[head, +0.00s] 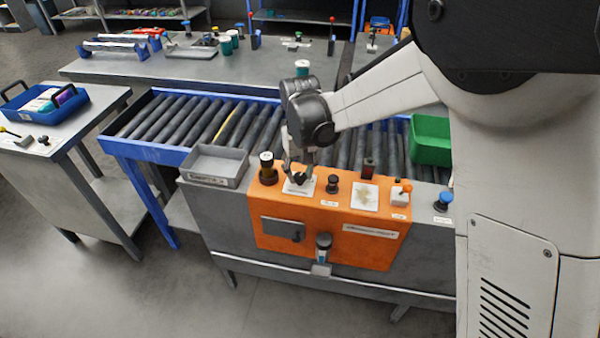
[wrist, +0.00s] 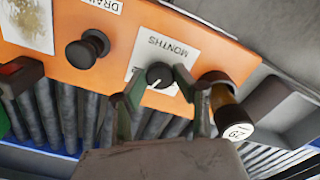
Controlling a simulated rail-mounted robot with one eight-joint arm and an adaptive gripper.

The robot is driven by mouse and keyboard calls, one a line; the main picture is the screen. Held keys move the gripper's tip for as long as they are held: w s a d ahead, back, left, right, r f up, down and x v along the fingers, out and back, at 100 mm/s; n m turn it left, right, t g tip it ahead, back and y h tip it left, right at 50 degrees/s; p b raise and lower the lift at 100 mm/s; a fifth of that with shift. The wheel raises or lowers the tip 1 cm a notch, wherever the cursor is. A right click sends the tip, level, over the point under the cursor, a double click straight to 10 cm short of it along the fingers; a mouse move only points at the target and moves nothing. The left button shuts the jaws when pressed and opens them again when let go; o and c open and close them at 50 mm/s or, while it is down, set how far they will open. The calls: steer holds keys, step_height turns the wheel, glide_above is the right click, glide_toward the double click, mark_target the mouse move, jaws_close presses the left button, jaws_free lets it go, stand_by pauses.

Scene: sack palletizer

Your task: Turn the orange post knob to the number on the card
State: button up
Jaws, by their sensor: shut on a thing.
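The orange post (head: 327,245) stands in front of the roller conveyor, with controls along its top. The knob (wrist: 160,75) is black with a white pointer line and sits on a white plate (wrist: 182,48) that reads MONTHS, upside down in the wrist view. My gripper (wrist: 160,85) has its two fingers on either side of the knob and is shut on it. In the head view my gripper (head: 299,174) points down over the plate and mostly hides the knob. The pointer runs toward the lower left in the wrist view. The scale numbers are not readable.
An amber and black cylinder (head: 267,170) stands close beside my gripper. A grey tray (head: 215,166) lies left; a green bin (head: 430,141) is right.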

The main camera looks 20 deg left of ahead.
mark_target(301, 175)
steer(key=o, duration=1.1)
step_height(301, 175, up, 12)
steer(key=shift+r, duration=0.1)
steer(key=s+d+r+m+t+y, duration=0.1)
steer(key=s+d+r+m+t, duration=0.2)
steer(key=d, duration=0.7)
steer(key=s+d+r, duration=0.4)
steer(key=d+r, duration=0.1)
steer(key=d, duration=0.5)
steer(key=s+d+f+m+t, duration=0.1)
steer(key=s+d, duration=0.3)
steer(key=d, duration=0.1)
steer(key=s+d+f+m+t, duration=0.1)
steer(key=s+d, duration=0.4)
steer(key=s+d+f+m+t+h, duration=0.1)
steer(key=s+d+t, duration=0.1)
steer(key=s+d, duration=0.3)
steer(key=shift+d+m, duration=0.3)
steer(key=shift+m, duration=0.1)
